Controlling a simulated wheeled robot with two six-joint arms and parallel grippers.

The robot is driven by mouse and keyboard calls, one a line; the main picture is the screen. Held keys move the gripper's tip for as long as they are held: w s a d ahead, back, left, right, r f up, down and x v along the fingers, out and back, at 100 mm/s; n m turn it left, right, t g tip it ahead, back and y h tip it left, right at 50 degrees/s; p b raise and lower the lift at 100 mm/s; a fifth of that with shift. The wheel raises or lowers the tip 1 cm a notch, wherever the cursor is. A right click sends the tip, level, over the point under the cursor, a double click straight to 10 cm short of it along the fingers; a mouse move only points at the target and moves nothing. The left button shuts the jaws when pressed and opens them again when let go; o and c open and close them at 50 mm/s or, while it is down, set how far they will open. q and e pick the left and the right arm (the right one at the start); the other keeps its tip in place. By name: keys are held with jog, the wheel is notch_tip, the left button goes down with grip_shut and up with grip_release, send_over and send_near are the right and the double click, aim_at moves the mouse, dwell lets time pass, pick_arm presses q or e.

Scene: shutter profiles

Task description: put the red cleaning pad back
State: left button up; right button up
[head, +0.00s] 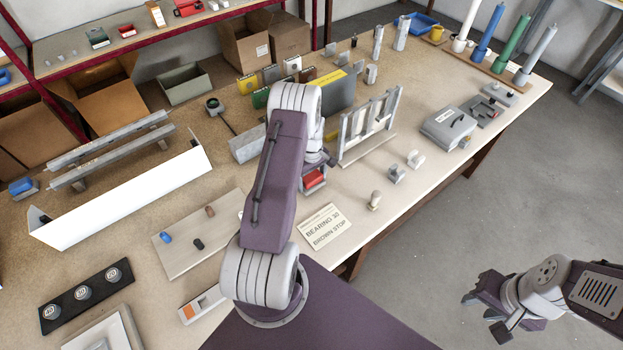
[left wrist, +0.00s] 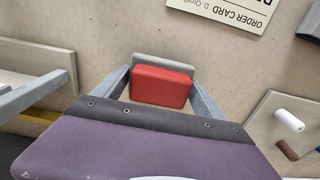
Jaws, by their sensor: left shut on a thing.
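The red cleaning pad (left wrist: 161,88) sits between the two grey fingers of my left gripper (left wrist: 163,84) in the left wrist view. A grey piece (left wrist: 163,62) shows along its far edge; I cannot tell whether it is part of the pad. In the head view, the red pad (head: 313,180) shows just below my left gripper (head: 316,172), partly hidden by my arm. The pad is over the bench between the order card and the upright grey frame. My right gripper (head: 488,308) is empty, its fingers apart, beyond the bench over the floor.
The order card (head: 325,226) lies near the front edge. A board with small plugs (head: 198,235) is left of my arm. A blue pad (head: 21,186) is far left.

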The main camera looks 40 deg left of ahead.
pick_arm(q)
jog(key=shift+f, duration=0.45)
jog(key=shift+a+f, duration=0.15)
jog(key=shift+f, duration=0.1)
jog(key=o, duration=1.1)
